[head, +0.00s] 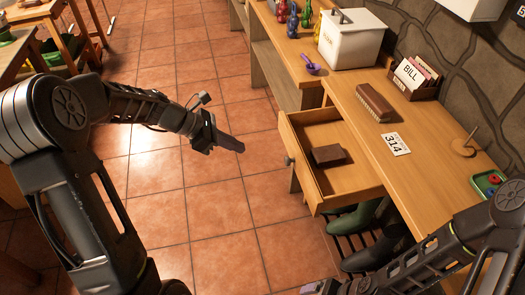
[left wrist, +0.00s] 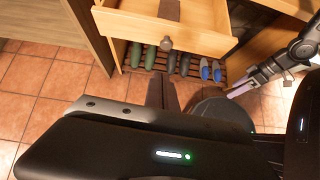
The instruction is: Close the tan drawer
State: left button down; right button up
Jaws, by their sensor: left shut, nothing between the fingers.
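The tan drawer (head: 301,168) is pulled out from the wooden counter, with a dark brown block (head: 327,155) lying inside. Its round knob (head: 288,160) is on the front panel. The drawer (left wrist: 207,48) and knob (left wrist: 166,44) also show at the top of the left wrist view. My left gripper (head: 238,146) is shut and empty, over the floor to the left of the drawer front, apart from it. My right gripper (head: 322,288) is low at the bottom edge of the head view and partly cut off; its fingers also show in the left wrist view (left wrist: 241,89).
The counter (head: 425,172) holds a brush (head: 375,102), a 314 card (head: 396,144), a BILL box (head: 413,78) and a white canister (head: 350,38). Boots (head: 352,220) stand on a slatted rack below the drawer. Tiled floor (head: 215,210) before the drawer is clear.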

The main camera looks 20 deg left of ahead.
aim_at(338, 149)
pick_arm(q)
jog(key=d+r+p+x, duration=0.1)
jog(key=r+x, duration=0.1)
jog(key=x, duration=1)
jog(key=shift+w+d+f, duration=0.3)
jog(key=shift+w+d, duration=0.2)
jog(key=shift+w, duration=0.05)
pick_arm(e)
jog(key=shift+r, duration=0.6)
